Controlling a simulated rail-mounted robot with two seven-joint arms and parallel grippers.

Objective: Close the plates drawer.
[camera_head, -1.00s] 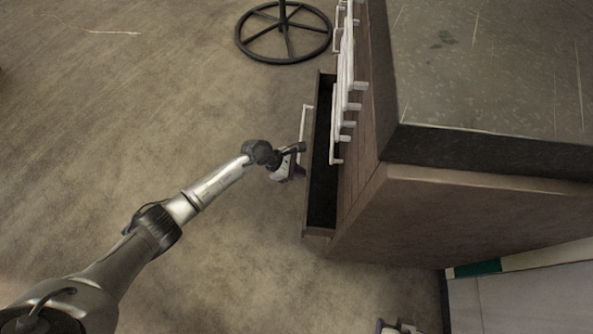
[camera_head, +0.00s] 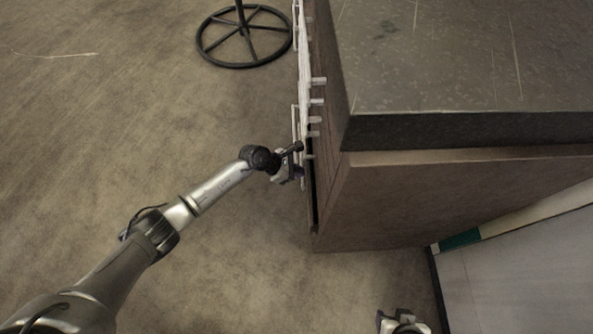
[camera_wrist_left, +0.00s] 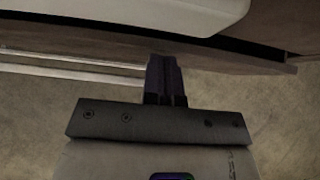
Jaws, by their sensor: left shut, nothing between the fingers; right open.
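The plates drawer (camera_head: 309,205) is the low drawer in the side of the wooden cabinet (camera_head: 400,200). Only a narrow dark gap shows between its front and the cabinet. My left gripper (camera_head: 296,163) is shut and empty at the outside of the drawer front. In the left wrist view its fingers (camera_wrist_left: 165,82) reach the brown drawer front (camera_wrist_left: 225,62), seemingly touching it. A pale handle bar (camera_wrist_left: 70,66) runs to the left of the fingers. My right gripper (camera_head: 402,322) shows partly at the bottom edge, open and away from the drawer.
Several white handles (camera_head: 304,60) stick out from the cabinet side above the drawer. A dark countertop (camera_head: 450,60) overhangs. A black round stand base (camera_head: 245,37) is on the floor behind. The floor to the left is clear. A grey panel (camera_head: 520,270) stands at lower right.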

